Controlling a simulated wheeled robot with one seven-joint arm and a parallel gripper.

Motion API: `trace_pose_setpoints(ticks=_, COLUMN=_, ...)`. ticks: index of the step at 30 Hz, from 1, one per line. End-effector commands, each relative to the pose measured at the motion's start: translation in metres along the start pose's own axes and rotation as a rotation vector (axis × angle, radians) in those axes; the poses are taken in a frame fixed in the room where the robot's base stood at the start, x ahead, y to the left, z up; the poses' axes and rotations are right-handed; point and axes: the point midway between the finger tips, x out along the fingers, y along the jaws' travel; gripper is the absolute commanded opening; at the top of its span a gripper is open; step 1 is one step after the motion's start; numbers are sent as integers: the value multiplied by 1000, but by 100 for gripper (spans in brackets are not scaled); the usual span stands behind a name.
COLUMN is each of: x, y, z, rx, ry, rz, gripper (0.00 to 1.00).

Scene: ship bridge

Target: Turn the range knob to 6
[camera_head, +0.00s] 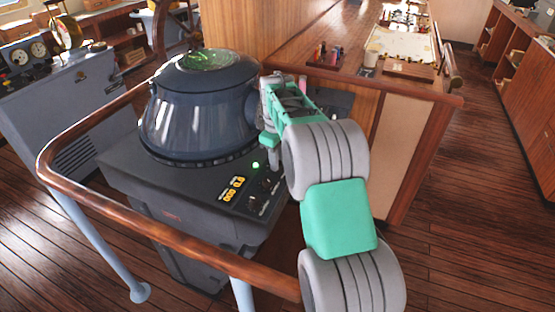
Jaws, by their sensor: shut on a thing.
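The radar console (170,185) stands in the middle left with a dark domed top and a round green screen (210,59). Its sloped front panel has a yellow digit display (233,188), a lit green lamp (255,165) and small dark knobs (252,203). My gripper (272,162) points down at the panel's upper right, beside the green lamp. It is shut on what seems to be the range knob there, which the fingers hide. The knob labels and its setting are too small or covered to read.
A wooden handrail (160,232) on pale posts curves around the console's left and front. A wooden chart counter (400,85) stands behind my arm at the right. A grey instrument cabinet (70,100) stands at the left. The plank floor at the right is clear.

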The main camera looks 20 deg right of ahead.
Motion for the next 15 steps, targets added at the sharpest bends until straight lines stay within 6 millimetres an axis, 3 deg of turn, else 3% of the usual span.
trace_pose_setpoints(ticks=10, x=0, y=0, z=0, rx=2, ry=-1, rz=-1, gripper=0)
trace_pose_setpoints(ticks=11, x=0, y=0, z=0, rx=2, ry=-1, rz=-1, gripper=27)
trace_pose_setpoints(ticks=15, x=0, y=0, z=0, rx=2, ry=-1, rz=-1, gripper=38)
